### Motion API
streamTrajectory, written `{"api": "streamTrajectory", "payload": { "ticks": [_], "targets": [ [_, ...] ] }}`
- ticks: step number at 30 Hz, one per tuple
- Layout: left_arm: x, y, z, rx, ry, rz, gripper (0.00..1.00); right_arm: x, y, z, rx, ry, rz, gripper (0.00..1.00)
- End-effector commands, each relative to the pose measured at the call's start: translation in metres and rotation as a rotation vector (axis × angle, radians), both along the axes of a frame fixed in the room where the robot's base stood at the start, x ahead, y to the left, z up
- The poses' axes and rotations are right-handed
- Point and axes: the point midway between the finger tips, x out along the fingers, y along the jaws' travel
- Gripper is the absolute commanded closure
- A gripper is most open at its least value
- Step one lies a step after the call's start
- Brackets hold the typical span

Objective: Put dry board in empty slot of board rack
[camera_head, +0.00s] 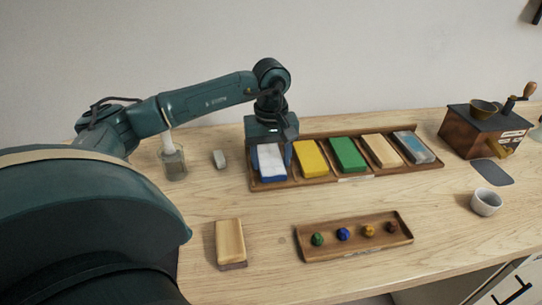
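A wooden tray-like rack (348,178) stands at the back of the table. It holds several flat blocks in a row: white and blue (270,162), yellow (310,159), green (347,154), tan (381,150) and light blue (413,147). My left gripper (271,150) points down at the white and blue block at the rack's left end. Its fingers are hard to make out, so I cannot tell whether it grips that block. A pale wooden board (229,239) with a darker underside lies apart at the front left. My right gripper is not in view.
A small wooden tray (352,246) with several coloured balls is at the front. A coffee grinder (484,130), dark mat (492,172) and white cup (486,202) are at right.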

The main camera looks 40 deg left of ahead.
Motion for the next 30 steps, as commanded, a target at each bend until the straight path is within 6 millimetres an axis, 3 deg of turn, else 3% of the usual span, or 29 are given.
{"api": "streamTrajectory", "payload": {
  "ticks": [6,13,24,30],
  "targets": [
    [0.0,0.0,0.001,0.0,0.0,0.0,0.26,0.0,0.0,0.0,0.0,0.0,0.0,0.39],
    [0.001,0.0,0.011,-0.001,-0.003,0.0,0.26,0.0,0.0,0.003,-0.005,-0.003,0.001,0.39],
    [0.001,0.0,0.087,-0.001,-0.007,0.0,0.26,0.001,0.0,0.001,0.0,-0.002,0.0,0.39],
    [0.001,0.0,0.117,0.0,-0.002,0.0,0.26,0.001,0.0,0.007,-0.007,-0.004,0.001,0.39]
  ]
}}
